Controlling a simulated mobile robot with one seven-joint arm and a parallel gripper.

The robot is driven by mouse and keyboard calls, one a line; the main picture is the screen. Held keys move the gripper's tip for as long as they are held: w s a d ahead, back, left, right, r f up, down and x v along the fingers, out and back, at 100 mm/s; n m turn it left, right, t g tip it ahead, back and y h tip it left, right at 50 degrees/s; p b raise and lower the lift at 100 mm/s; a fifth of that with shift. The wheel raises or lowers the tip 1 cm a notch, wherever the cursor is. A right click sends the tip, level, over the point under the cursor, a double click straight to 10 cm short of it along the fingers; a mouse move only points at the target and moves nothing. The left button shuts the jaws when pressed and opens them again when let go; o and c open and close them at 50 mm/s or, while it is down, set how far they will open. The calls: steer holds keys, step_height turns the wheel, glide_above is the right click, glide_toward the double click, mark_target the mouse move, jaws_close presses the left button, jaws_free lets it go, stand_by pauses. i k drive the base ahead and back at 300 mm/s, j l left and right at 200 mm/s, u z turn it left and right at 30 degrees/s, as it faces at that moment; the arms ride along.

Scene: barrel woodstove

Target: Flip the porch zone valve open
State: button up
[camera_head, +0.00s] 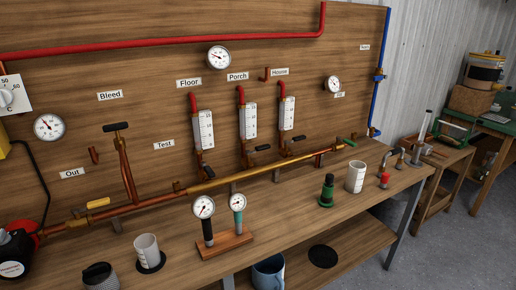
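The Porch label (238,76) is on the wooden board, left of the House label. Below it a short red pipe leads into a white scaled flow gauge (248,121). Under that gauge a copper pipe runs down to the manifold, with a small black valve handle (262,148) sticking out to the right. I take this as the porch zone valve; the handle is small, and I cannot tell for sure whether it is open or closed. My gripper is not in this view.
Similar black handles sit under the Floor gauge (204,129) and House gauge (287,113). A copper manifold (235,176) runs across the board. Two dial gauges on a wooden block (222,244), a green-black bottle (327,191) and a white cup (355,176) stand on the bench in front.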

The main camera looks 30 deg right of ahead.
mark_target(259, 148)
steer(key=l+u, duration=0.5)
steer(key=l, duration=1.85)
steer(key=i, duration=0.95)
